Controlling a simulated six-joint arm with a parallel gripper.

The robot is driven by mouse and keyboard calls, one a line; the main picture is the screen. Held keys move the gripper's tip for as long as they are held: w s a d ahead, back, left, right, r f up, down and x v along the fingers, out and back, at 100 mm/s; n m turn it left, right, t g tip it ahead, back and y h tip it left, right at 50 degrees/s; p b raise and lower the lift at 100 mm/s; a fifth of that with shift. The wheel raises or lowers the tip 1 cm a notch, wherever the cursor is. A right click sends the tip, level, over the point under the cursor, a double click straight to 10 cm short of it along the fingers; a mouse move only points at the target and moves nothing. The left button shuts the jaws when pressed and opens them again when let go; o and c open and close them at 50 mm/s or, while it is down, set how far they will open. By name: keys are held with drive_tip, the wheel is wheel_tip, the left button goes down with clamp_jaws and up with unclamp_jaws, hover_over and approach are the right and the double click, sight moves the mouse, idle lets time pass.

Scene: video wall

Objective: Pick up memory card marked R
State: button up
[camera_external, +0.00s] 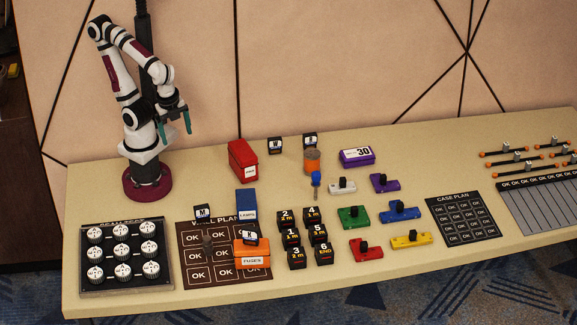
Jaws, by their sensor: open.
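My gripper (175,129) is open and empty, with its teal fingers pointing down in the air above the left end of the table. Several small black pieces with white labels could be memory cards. Two stand at the back, a left one (275,145) and a right one (310,140). Another (202,212) is at the front left by the dark plan board. One more (250,238) is on or against the orange fuses box. Their letters are too small to read surely, so I cannot tell which is marked R. My gripper is apart from all of them.
A red box (243,160), a blue lamps box (246,204) and the orange fuses box (252,254) stand mid-left. A knob panel (125,258) is at the front left. Black numbered blocks (291,237), coloured blocks and a screwdriver (316,184) crowd the middle. Table is clear beneath my gripper.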

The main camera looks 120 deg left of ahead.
idle(0.3)
drive_tip(key=c, duration=0.3)
drive_tip(key=shift+c, duration=0.2)
